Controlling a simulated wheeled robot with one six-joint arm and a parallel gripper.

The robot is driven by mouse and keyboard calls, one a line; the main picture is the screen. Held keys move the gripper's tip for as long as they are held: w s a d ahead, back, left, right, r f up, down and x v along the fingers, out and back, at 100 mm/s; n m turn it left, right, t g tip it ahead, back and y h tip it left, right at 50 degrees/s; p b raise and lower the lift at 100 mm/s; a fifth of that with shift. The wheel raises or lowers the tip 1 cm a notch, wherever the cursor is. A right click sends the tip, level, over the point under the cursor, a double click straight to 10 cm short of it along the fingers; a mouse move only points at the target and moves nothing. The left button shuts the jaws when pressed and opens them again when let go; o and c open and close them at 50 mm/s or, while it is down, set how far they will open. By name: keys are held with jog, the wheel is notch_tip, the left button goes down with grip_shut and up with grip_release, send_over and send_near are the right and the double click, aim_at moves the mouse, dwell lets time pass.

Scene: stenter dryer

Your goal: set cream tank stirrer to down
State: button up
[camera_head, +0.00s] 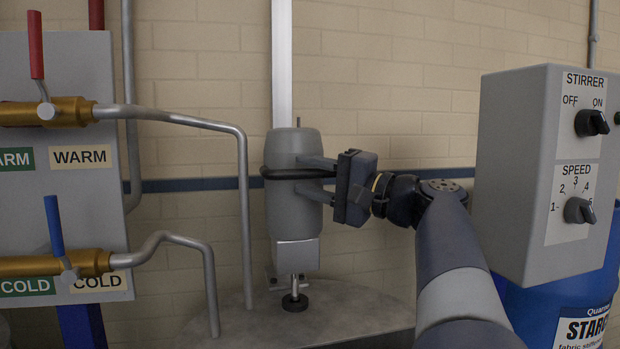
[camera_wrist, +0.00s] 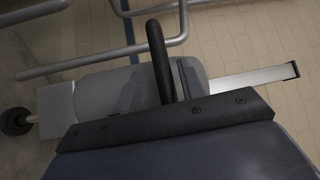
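The cream tank stirrer (camera_head: 292,215) is a grey motor unit on a vertical pale rail (camera_head: 282,60). A black handle bar (camera_head: 285,173) wraps around its upper part. A short shaft runs down from it to a black foot near the tank's top. My gripper (camera_head: 308,178) reaches in from the right; its two fingers are apart, one above and one below the level of the handle bar. Whether they touch it I cannot tell. In the wrist view the stirrer (camera_wrist: 115,88) and handle (camera_wrist: 160,58) lie just beyond the gripper's dark body, which hides the fingertips.
The grey tank top (camera_head: 255,320) lies below the stirrer. Bent pipes (camera_head: 243,190) and a warm/cold valve panel (camera_head: 85,210) stand at left. A control box (camera_head: 520,190) with stirrer and speed knobs is at right, above a blue starch drum (camera_head: 560,305).

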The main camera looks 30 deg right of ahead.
jog(key=v, duration=1)
jog(key=shift+s, duration=0.25)
jog(key=shift+d, duration=0.1)
jog(key=x, duration=1.1)
jog(key=shift+d+r, duration=0.1)
jog(key=shift+r, duration=0.1)
jog(key=shift+f, duration=0.15)
